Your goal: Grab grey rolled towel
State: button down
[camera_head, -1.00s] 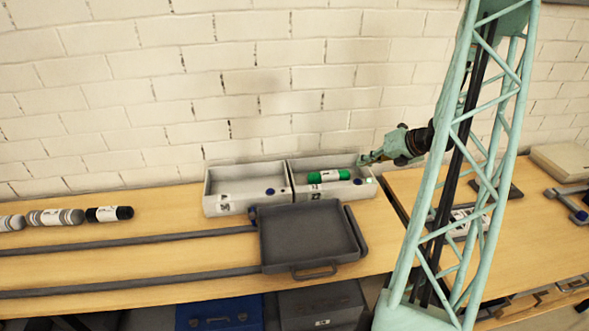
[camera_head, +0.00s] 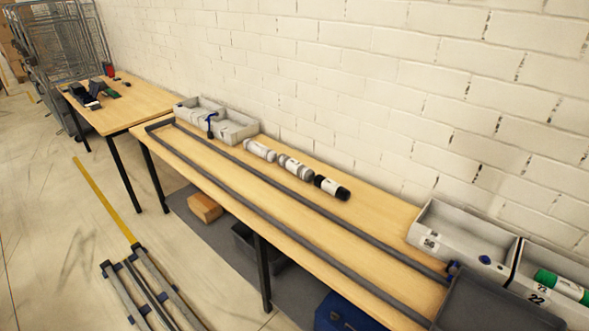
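Several rolled items lie in a row on the wooden table along the wall. A grey roll (camera_head: 295,167) with a white label is in the middle. A paler, light grey or white roll (camera_head: 260,150) lies to its left. A black roll (camera_head: 331,187) with a white label lies to its right. I cannot tell their material. My gripper is outside the current view, so its opening and its distance from the rolls do not show.
Two dark rails (camera_head: 290,190) run along the table in front of the rolls. A grey tray (camera_head: 490,303) sits at their right end. Grey bins (camera_head: 456,232) stand at the right, one holding a green roll (camera_head: 563,286). More bins (camera_head: 233,129) stand at the far left end.

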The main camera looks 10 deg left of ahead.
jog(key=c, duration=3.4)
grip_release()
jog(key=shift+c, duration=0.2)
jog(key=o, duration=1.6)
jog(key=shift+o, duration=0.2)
